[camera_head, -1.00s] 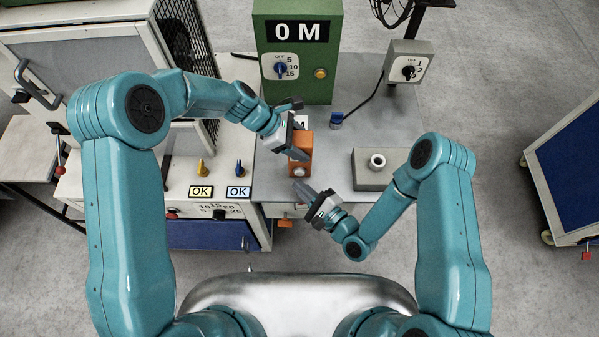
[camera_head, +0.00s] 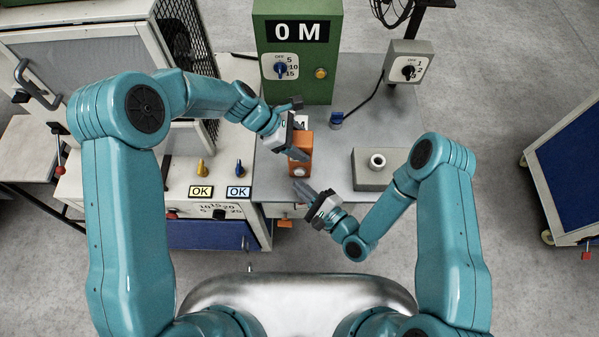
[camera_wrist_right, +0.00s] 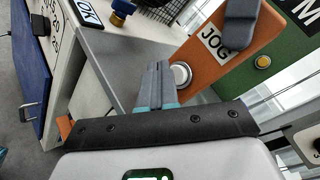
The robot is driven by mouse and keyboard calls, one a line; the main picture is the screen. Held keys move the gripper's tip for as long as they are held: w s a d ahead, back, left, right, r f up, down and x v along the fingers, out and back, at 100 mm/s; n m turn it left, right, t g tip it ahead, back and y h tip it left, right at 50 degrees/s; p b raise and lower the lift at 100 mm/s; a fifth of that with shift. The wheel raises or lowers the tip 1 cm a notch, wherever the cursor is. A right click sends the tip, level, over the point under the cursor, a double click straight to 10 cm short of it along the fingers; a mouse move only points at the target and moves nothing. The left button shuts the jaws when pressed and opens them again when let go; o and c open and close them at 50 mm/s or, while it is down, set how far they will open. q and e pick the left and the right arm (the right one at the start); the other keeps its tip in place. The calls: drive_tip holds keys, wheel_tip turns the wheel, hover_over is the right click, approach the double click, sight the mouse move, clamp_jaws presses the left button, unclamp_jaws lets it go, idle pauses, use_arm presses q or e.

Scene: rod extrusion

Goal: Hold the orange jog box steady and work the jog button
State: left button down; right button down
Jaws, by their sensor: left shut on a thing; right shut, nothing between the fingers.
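The orange jog box (camera_head: 301,143) stands on the grey table near its front edge, below the green cabinet. My left gripper (camera_head: 300,150) is shut on the box. In the right wrist view the box (camera_wrist_right: 206,68) carries a JOG label, and a dark finger of my left gripper (camera_wrist_right: 240,28) lies across it. The pale round jog button (camera_wrist_right: 181,75) is on the box's near end; it also shows in the head view (camera_head: 299,172). My right gripper (camera_head: 301,188) is shut and empty, its fingertips just short of the button. Whether they touch it I cannot tell.
The green cabinet (camera_head: 318,75) with a "0 M" display stands behind the box. A grey block with a ring (camera_head: 371,171) and a grey switch box (camera_head: 406,64) are to the right. A white machine with OK labels (camera_head: 201,191) is to the left.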

idle(0.8)
drive_tip(key=shift+w, duration=0.45)
drive_tip(key=shift+w, duration=0.55)
idle(0.8)
drive_tip(key=shift+s, duration=0.95)
drive_tip(key=shift+s+a, duration=0.1)
drive_tip(key=shift+s, duration=2.45)
idle(1.9)
